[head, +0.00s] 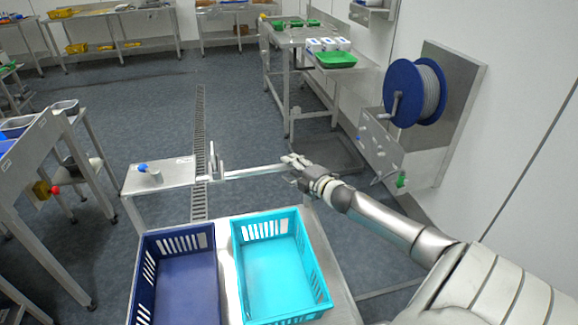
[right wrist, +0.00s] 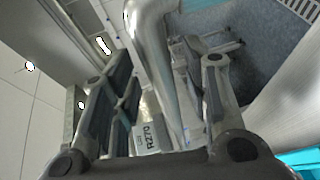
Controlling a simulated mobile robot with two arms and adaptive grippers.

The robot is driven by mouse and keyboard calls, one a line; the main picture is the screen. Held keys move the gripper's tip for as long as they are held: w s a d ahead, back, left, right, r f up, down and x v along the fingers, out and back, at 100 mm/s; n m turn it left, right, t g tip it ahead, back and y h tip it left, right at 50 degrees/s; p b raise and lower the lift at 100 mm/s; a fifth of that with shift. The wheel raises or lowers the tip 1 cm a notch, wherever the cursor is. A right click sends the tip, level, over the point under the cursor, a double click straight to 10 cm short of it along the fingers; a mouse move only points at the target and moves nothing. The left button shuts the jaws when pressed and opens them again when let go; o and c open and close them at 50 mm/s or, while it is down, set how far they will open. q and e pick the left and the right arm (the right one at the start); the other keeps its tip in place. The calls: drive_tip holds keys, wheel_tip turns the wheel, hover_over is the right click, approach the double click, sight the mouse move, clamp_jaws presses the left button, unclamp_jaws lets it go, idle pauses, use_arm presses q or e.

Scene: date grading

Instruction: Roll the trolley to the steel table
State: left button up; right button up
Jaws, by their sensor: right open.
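The trolley (head: 226,262) stands right in front of me, with a navy crate (head: 180,280) and a turquoise crate (head: 278,265) on its top. Its steel handle bar (head: 258,172) runs across beyond the crates. My right gripper (head: 291,161) is at the right end of this bar. In the right wrist view its fingers are apart, with a thick steel tube (right wrist: 160,55) showing between them; I cannot tell whether they touch it. A steel table (head: 284,36) with green trays stands further off along the right wall. My left gripper is not in view.
A blue hose reel (head: 404,92) hangs on the right wall, close to my right arm. A small steel shelf (head: 160,176) with a blue-topped item is left of the bar. A sloped bench (head: 32,150) stands at left. The floor (head: 140,105) between is clear, with a drain (head: 199,130).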

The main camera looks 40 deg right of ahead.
drive_tip(key=shift+w+f, duration=0.2)
drive_tip(key=shift+w, duration=0.7)
clamp_jaws()
